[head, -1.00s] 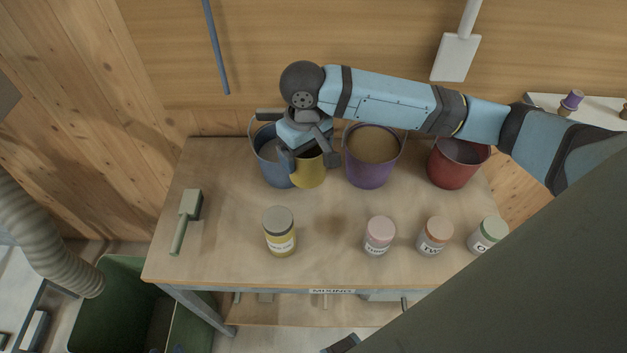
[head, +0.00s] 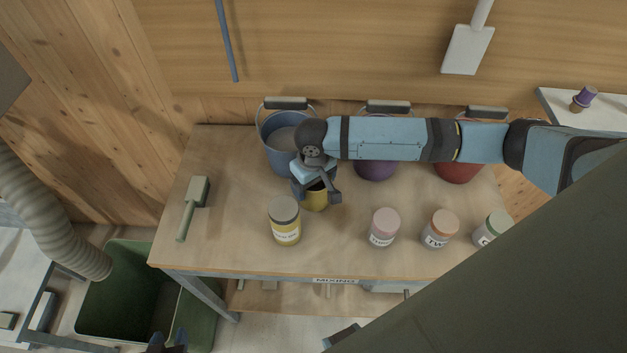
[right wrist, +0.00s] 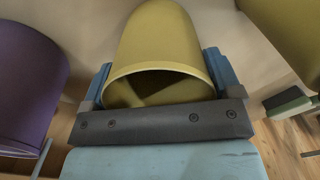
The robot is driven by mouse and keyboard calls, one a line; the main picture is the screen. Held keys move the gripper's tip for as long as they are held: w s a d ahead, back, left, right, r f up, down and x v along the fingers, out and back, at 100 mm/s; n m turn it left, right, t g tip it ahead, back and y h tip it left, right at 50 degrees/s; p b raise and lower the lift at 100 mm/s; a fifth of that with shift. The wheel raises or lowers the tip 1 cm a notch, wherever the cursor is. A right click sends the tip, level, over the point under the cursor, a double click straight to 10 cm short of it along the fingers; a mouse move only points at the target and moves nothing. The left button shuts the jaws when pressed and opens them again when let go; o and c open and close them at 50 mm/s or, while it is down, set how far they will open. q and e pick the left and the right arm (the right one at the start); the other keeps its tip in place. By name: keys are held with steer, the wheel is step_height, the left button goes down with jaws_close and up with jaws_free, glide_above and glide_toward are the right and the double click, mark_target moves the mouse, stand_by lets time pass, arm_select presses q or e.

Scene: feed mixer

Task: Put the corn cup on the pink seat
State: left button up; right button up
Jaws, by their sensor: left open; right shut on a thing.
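The yellow corn cup (head: 315,197) is in my right gripper (head: 317,193), in front of the blue bucket and behind the yellow-labelled jar. In the right wrist view the cup (right wrist: 165,45) fills the middle, its open rim facing the camera, and the gripper (right wrist: 160,80) has a finger on each side of it. I cannot tell whether the cup clears the table. My left gripper (head: 166,343) shows only as dark tips at the bottom edge, away from the cup.
A blue bucket (head: 277,150), a purple bucket (head: 376,171) and a red bucket (head: 458,173) stand along the back of the table.

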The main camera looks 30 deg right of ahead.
steer(key=o, duration=0.8)
steer(key=shift+f, duration=0.1)
steer(key=shift+c, duration=0.2)
